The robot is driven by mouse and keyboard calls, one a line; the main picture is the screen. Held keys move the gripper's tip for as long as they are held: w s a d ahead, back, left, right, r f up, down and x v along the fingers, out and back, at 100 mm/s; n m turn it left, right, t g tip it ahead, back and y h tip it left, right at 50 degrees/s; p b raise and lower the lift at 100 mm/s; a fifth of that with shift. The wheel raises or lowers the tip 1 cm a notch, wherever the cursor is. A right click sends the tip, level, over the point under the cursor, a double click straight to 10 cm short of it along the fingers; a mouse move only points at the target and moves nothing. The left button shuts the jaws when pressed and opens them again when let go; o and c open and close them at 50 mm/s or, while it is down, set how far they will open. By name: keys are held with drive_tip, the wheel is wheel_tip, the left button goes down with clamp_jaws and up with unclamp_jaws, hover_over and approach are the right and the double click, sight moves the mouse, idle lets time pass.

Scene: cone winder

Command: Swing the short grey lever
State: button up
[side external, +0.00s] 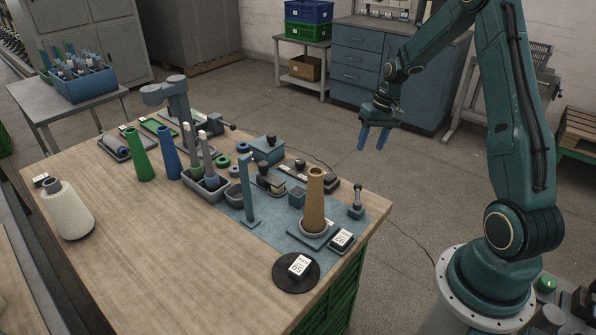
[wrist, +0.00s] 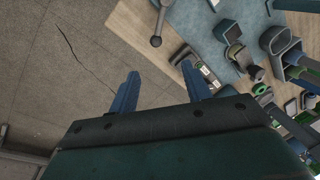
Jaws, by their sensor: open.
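A short grey lever (side external: 356,198) with a rounded knob stands about upright on a small base near the right edge of the wooden table (side external: 120,235). In the wrist view what looks like the same lever (wrist: 159,22) shows at the top, its knob towards the table edge. My gripper (side external: 374,141) is open and empty, its two blue fingers pointing down, in the air beyond the table's right edge. It is above and apart from the lever.
A tan cone (side external: 314,200) stands on a holder left of the lever, beside a labelled block (side external: 342,240). A thin blue post (side external: 248,190), a black disc (side external: 296,271) and a blue-grey block (side external: 268,150) are also on the table. Free air surrounds my gripper.

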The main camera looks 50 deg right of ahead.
sight(359, 184)
drive_tip(key=shift+s+d+f, duration=0.1)
drive_tip(key=shift+d+f, duration=0.35)
drive_tip(key=shift+f, duration=0.2)
drive_tip(key=f, duration=0.4)
drive_tip(key=w+a+f, duration=0.1)
drive_tip(key=f, duration=0.4)
drive_tip(key=a+f, duration=0.1)
drive_tip(key=f, duration=0.3)
drive_tip(key=shift+w+a+f, duration=0.1)
drive_tip(key=shift+w+f, duration=0.15)
clamp_jaws()
